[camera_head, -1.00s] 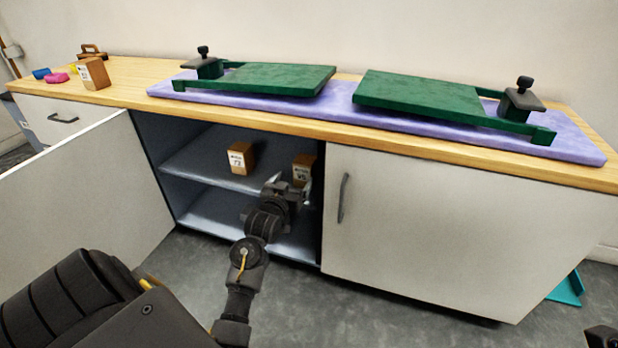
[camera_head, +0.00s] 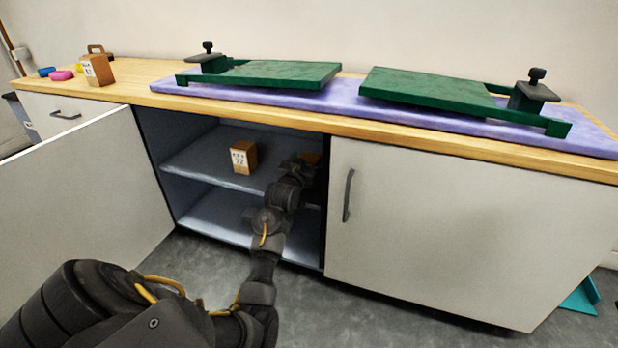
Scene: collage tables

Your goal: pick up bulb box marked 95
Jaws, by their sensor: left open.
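Two brown bulb boxes with white labels are in the open cabinet on the upper shelf (camera_head: 205,165). The left box (camera_head: 243,157) has a label that seems to read 72. The right box (camera_head: 312,159) is mostly hidden behind my left gripper (camera_head: 303,163), and its label cannot be read now. My left gripper reaches into the cabinet at that right box and is open; its fingertips are hard to make out. A third brown box (camera_head: 97,71) stands on the countertop at the left, its number too small to read. My right gripper is not in view.
The open cabinet door (camera_head: 80,190) stands to the left, and the closed door (camera_head: 450,230) is to the right of the opening. Two green boards (camera_head: 280,74) lie on a purple mat (camera_head: 345,100) on the wooden countertop (camera_head: 140,75).

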